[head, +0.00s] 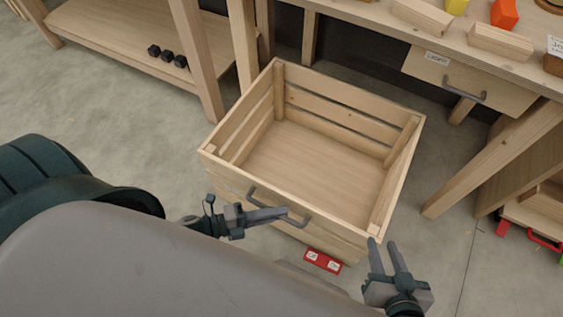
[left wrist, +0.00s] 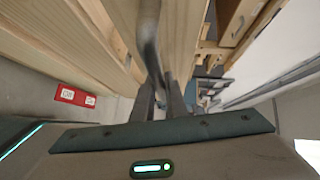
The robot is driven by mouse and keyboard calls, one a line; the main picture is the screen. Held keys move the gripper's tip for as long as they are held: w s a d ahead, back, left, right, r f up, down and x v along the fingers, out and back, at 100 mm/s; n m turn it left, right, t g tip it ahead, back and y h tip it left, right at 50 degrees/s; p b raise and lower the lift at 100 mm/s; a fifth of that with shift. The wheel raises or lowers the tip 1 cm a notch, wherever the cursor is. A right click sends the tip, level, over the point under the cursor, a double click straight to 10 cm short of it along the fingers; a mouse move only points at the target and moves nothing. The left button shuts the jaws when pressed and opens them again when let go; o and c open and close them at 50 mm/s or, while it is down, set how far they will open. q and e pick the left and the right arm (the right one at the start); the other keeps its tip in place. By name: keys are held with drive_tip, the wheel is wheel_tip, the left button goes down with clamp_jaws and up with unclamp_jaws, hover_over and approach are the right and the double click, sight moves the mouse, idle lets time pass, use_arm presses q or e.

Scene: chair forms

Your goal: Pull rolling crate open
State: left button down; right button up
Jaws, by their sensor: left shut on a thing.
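The rolling crate (head: 310,165) is an empty slatted wooden box in the middle of the head view, standing on the floor in front of the workbench. A dark grey bar handle (head: 300,219) is on its near side. My left gripper (head: 284,213) is at that handle and shut on it. In the left wrist view the handle (left wrist: 148,40) runs down between the fingers (left wrist: 160,98). My right gripper (head: 386,252) is by the crate's near right corner, its two fingers apart with nothing between them. The crate's wheels are hidden.
A workbench (head: 360,12) with wooden blocks and a drawer (head: 465,80) stands behind the crate. Its slanted leg (head: 490,165) is to the right. A low shelf (head: 130,45) with small black pieces is at the left. A red label (head: 323,262) shows below the crate's near side. Floor at the left is clear.

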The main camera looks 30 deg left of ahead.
use_arm(q)
drive_tip(key=c, duration=1.8)
unclamp_jaws()
drive_tip(key=shift+o, duration=0.2)
